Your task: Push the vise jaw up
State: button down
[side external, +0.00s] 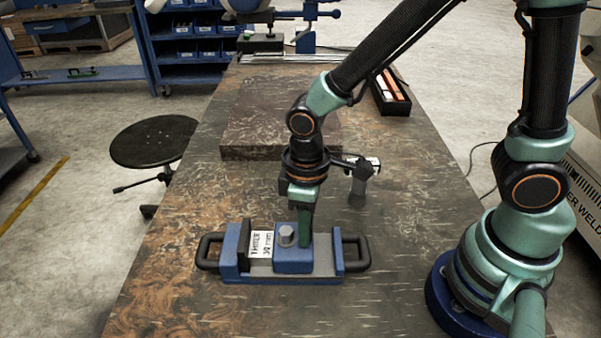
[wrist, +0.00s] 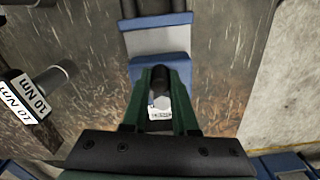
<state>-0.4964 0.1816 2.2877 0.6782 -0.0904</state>
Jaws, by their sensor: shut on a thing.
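The vise (side external: 340,276) lies on the table, with a blue body and a black handle at each end. Its blue jaw block (side external: 292,265), topped by a grey knob (side external: 287,234), sits near the middle. A white printed label shows between this block and the left end. My gripper (side external: 305,238) points down at the block, its green fingers beside the knob. In the wrist view, the fingers (wrist: 161,75) flank the dark knob (wrist: 160,80), with blue block (wrist: 160,66) just beyond. The gripper is shut on the jaw; the exact contact is partly hidden.
A dark tool labelled 10 Nm (wrist: 32,102) stands right of and behind my gripper in the side view. A flat dark plate (side external: 240,130) lies behind the vise. An open box (side external: 391,95) sits at the back right. The table's front left is clear.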

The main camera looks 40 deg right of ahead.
jog(key=c, duration=0.7)
grip_release()
jog(key=shift+w+a, duration=0.1)
jog(key=shift+r, duration=0.15)
notch_tip(320, 180, up, 12)
jog(key=shift+f, duration=0.1)
jog(key=shift+w+d+r+m+t, duration=0.1)
jog(key=shift+d+r+m+t, duration=0.95)
jog(key=shift+d, duration=1.5)
jog(key=shift+w+d+r+m+t, duration=0.1)
jog(key=shift+d+r+m+t, duration=0.9)
jog(key=shift+d, duration=1.55)
jog(key=shift+w+d+r+m+t, duration=0.1)
jog(key=shift+d+r+m+t, duration=0.55)
jog(key=shift+d+m, duration=1.3)
